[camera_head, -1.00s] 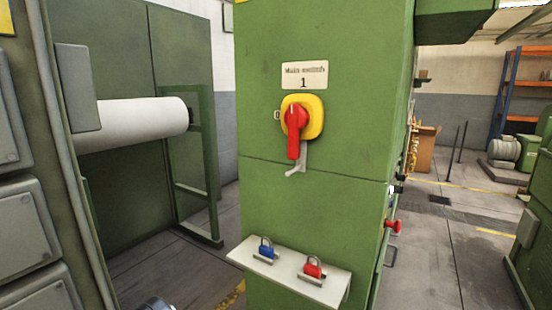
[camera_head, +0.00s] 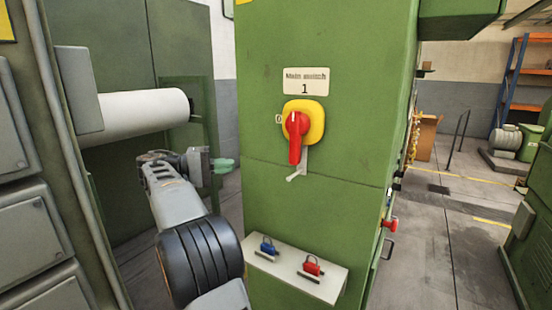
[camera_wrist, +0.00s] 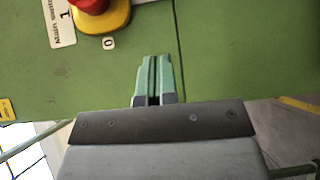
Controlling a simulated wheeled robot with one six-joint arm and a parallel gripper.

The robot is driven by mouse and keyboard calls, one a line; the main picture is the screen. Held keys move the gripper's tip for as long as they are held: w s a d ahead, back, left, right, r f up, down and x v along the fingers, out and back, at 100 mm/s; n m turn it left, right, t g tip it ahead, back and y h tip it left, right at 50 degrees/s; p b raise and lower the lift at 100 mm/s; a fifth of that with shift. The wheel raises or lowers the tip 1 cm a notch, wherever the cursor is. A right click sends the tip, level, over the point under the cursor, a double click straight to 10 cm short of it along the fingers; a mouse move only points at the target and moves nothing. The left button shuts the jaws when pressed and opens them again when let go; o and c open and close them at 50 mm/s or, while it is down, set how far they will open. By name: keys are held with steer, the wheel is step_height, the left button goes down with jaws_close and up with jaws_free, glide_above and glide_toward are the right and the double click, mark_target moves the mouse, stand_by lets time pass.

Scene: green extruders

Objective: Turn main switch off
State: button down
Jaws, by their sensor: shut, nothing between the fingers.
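The main switch is a red rotary handle (camera_head: 296,138) on a yellow plate (camera_head: 315,122), on the front of a green cabinet. The handle hangs pointing down, with a grey hasp below it. A "Main switch 1" label (camera_head: 306,81) is above, and a "0" mark (camera_head: 278,119) is at its left. In the wrist view the red handle (camera_wrist: 90,4) is cut off at the top edge, beside the "0" mark (camera_wrist: 109,43). My gripper (camera_head: 232,164) is left of the switch, apart from it. Its green fingers (camera_wrist: 155,60) are shut and empty.
Below the switch, a white shelf (camera_head: 287,286) juts out with a blue padlock (camera_head: 268,246) and a red padlock (camera_head: 311,265). A red button (camera_head: 391,224) sticks out at the cabinet's right side.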

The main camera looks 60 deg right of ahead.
mark_target(289, 162)
steer(key=shift+d+r+m+g, duration=0.15)
steer(key=shift+r+m+g, duration=0.2)
steer(key=shift+m+g, duration=0.05)
steer(key=shift+s, duration=0.1)
steer(key=shift+s+a+p+x, duration=0.3)
steer(key=shift+p+x, duration=0.1)
steer(key=shift+x, duration=1.7)
steer(key=shift+s+a+p+x, duration=0.35)
steer(key=shift+x, duration=1.8)
steer(key=shift+s+a+p+x, duration=0.3)
steer(key=shift+p+x, duration=0.1)
steer(key=shift+x, duration=1.7)
